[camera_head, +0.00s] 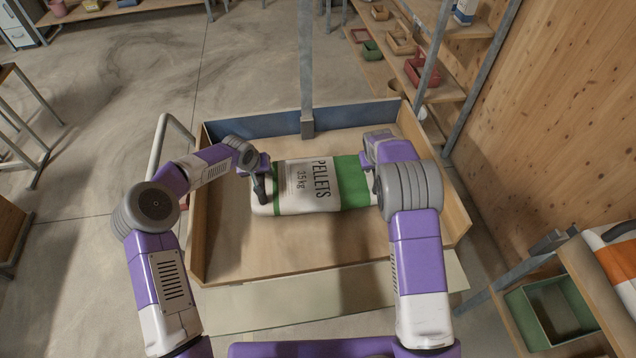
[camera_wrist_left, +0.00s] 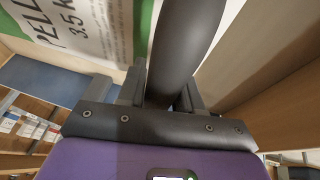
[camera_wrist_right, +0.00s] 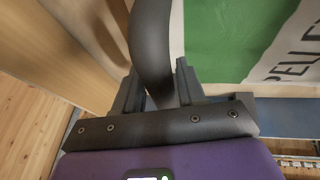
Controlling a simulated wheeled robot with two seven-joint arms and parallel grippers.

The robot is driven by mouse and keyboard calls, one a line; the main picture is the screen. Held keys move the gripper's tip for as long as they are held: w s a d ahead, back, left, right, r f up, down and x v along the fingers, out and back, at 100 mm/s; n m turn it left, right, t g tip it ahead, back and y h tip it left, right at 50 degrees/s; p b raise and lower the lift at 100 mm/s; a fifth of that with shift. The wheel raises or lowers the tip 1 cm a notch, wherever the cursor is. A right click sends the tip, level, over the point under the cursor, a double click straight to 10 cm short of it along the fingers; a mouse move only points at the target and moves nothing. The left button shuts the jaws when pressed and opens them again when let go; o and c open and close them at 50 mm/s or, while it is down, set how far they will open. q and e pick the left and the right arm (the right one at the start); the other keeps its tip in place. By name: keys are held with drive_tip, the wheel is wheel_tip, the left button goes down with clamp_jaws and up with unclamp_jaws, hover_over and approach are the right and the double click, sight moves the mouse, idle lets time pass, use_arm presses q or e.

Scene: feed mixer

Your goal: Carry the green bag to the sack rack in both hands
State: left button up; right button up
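The green bag (camera_head: 310,186), white in the middle with green bands and the word PELLETS, lies flat in a shallow wooden box.
The wooden box (camera_head: 225,245) has low walls and a grey post (camera_head: 306,70) at its far side. A bent rail (camera_head: 158,145) stands at its left. Shelves with small bins (camera_head: 422,72) are at the back right. A green bin (camera_head: 552,310) is at lower right. Open floor lies left.

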use_arm(q)
clamp_jaws()
use_arm(e)
drive_tip(key=c, duration=0.5)
clamp_jaws()
use_arm(q)
drive_tip(key=shift+w+r, duration=0.2)
drive_tip(key=shift+r, duration=0.1)
use_arm(e)
drive_tip(key=shift+w+r, duration=0.2)
drive_tip(key=shift+r, duration=0.05)
